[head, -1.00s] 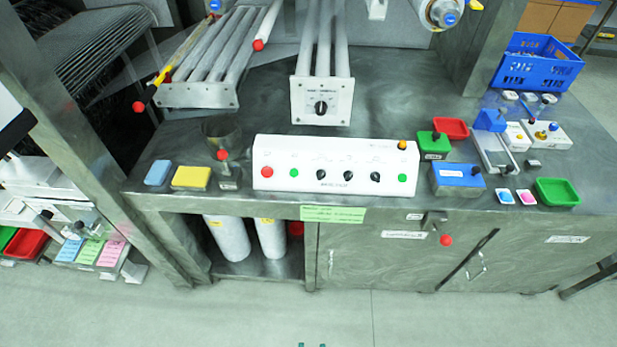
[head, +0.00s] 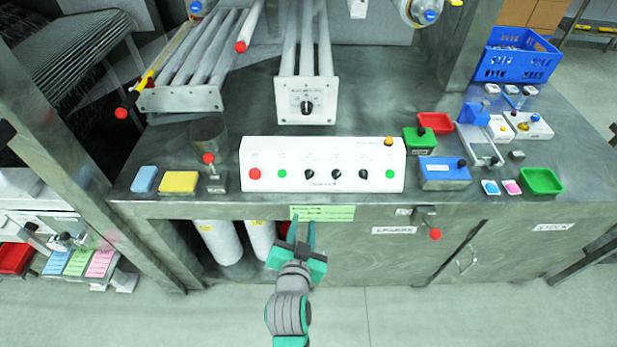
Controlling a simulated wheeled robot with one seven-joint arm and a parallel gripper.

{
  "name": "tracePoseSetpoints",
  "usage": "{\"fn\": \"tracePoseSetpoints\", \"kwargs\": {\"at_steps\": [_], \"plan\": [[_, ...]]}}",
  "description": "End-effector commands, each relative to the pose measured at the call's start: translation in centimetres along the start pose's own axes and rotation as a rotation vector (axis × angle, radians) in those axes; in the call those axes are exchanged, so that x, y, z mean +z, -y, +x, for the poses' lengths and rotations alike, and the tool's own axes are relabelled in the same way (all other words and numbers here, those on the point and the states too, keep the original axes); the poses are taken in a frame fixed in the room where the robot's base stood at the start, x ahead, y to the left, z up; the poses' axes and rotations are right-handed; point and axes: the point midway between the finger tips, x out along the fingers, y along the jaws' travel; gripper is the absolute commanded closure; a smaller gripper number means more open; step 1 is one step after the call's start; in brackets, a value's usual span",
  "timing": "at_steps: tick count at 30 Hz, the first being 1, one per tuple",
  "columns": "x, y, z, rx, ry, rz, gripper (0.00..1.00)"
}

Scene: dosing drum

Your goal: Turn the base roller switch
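A white plate (head: 306,92) at the front end of a set of grey rollers carries a black rotary knob (head: 307,108) with small print above it. A white control box (head: 322,180) stands in front of it, with several black knobs, a red button, green buttons and an orange button. The print is too small to read, so I cannot tell which knob is named the base roller switch. My gripper (head: 302,230) is open and empty, with its fingers pointing towards the bench. It appears in front of the bench's front edge, below the control box, apart from all knobs.
A second roller set (head: 180,98) lies at the left. A metal cup (head: 209,138) and a red-knobbed lever (head: 209,158) stand left of the box. Red and green trays and a blue box (head: 444,173) are at the right. A red-ended handle (head: 435,233) sticks out below the edge.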

Motion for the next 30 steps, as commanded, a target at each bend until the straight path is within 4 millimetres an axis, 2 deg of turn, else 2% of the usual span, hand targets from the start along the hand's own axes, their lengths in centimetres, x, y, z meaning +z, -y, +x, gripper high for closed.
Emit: {"fn": "tracePoseSetpoints", "kwargs": {"at_steps": [1,3,10,17,30], "plan": [[-1.6,0.8,0.8,0.006,-0.009,0.023,0.73],[-3.0,1.5,1.6,0.021,-0.008,0.052,0.73],[-6.1,2.8,2.7,0.054,-0.009,0.118,0.73],[-6.5,2.9,4.0,0.062,-0.006,0.131,0.73],[-6.5,2.4,11.3,0.061,-0.007,0.13,0.73]]}}
